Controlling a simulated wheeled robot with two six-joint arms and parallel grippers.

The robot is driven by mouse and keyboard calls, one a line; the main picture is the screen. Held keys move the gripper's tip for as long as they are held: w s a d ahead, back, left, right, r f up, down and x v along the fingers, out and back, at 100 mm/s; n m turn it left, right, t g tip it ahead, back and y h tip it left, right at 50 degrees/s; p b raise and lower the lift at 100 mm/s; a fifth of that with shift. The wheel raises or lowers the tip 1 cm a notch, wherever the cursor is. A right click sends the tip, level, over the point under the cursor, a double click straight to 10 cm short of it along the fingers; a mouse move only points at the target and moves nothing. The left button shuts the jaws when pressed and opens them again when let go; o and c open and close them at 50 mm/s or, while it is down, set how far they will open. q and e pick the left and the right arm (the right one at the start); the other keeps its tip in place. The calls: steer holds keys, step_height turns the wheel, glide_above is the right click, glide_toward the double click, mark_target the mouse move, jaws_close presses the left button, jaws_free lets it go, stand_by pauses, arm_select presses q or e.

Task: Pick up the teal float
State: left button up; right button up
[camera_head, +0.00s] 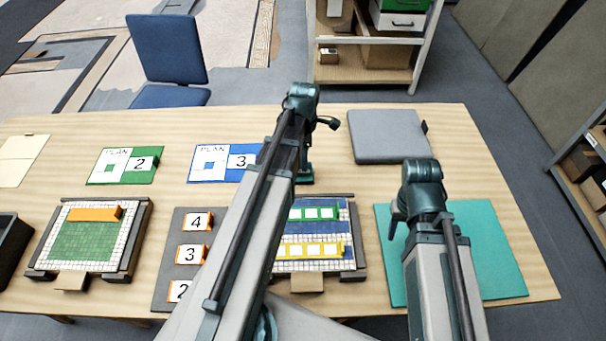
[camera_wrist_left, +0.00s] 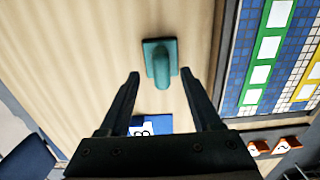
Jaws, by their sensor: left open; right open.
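The teal float (camera_wrist_left: 160,52) lies on the wooden table in the left wrist view, a flat plate with a raised handle. In the head view part of it (camera_head: 305,177) shows beside my left arm, next to the blue-and-white mosaic panel. My left gripper (camera_wrist_left: 159,74) is open and points down at the float, which lies beyond and between its fingertips; nothing is held. The fingers appear apart from the float.
The mosaic panel (camera_head: 313,226) with green and yellow strips stands in front of the float. The blue plan card (camera_head: 206,174) is left of it, the grey case (camera_head: 386,137) right. A teal mat (camera_head: 495,261) lies under my right arm. Numbered tiles sit on a grey board (camera_head: 165,272).

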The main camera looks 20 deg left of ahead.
arm_select(q)
step_height(320, 180, down, 5)
steer(key=b, duration=0.5)
steer(key=shift+s+a+f, duration=0.1)
steer(key=shift+s, duration=0.05)
arm_select(e)
step_height(320, 180, down, 5)
steer(key=shift+f, duration=0.1)
arm_select(q)
steer(key=shift+c, duration=0.3)
jaws_close()
